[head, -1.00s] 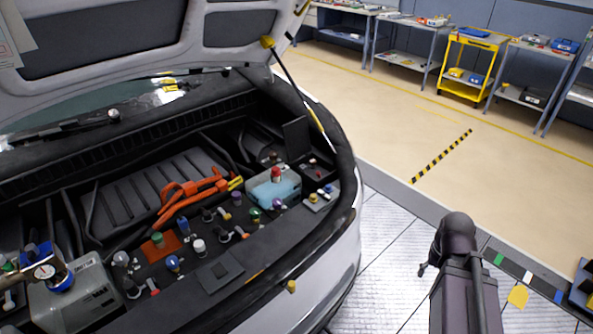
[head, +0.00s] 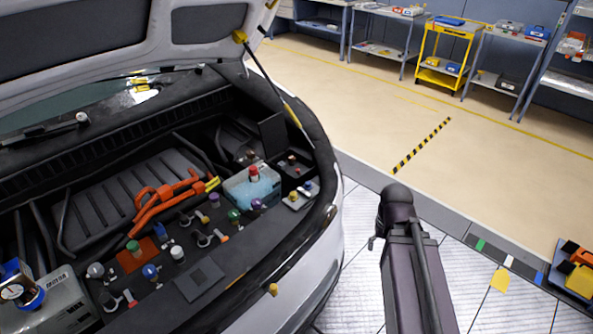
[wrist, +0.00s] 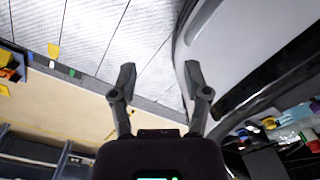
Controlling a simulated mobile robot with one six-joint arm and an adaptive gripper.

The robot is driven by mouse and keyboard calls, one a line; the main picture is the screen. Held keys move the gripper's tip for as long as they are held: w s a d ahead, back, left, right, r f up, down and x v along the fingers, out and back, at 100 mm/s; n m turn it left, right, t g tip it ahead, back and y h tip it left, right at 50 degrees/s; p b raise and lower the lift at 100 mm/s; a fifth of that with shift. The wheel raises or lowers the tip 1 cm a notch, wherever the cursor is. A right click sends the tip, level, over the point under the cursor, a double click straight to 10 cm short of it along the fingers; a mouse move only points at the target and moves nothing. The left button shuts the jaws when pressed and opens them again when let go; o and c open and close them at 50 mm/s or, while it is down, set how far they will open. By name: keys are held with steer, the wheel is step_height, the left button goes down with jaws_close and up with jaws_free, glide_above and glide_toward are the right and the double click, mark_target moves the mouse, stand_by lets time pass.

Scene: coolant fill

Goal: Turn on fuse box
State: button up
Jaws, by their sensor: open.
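A small black box with a raised lid (head: 272,137), which looks like the fuse box (head: 291,166), sits at the right rear of the engine bay in the head view. Small red and pale parts show inside it, too small to read as on or off. My gripper (wrist: 158,78) is open and empty in the wrist view, its fingers apart over the floor beside the car body. It is clear of the engine bay parts, which show upside down at the lower right of that view. In the head view my arm stands right of the car and hides the gripper.
The coolant tank (head: 250,188) with a red cap stands left of the black box. Several coloured caps and orange cables (head: 165,195) fill the bay. The raised hood (head: 200,60) hangs above, held by a strut (head: 270,85).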

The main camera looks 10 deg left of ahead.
steer(key=n+t+y, duration=0.3)
steer(key=n+t, duration=0.3)
steer(key=n, duration=0.9)
glide_toward(297, 169)
steer(key=v, duration=0.4)
steer(key=shift+w+f+b, duration=0.15)
steer(key=shift+w+b, duration=0.1)
steer(key=shift+b, duration=0.2)
steer(key=shift+f, duration=0.15)
steer(key=b+x, duration=1.1)
steer(key=x, duration=0.2)
steer(key=shift+f+b, duration=0.3)
steer(key=shift+b, duration=0.05)
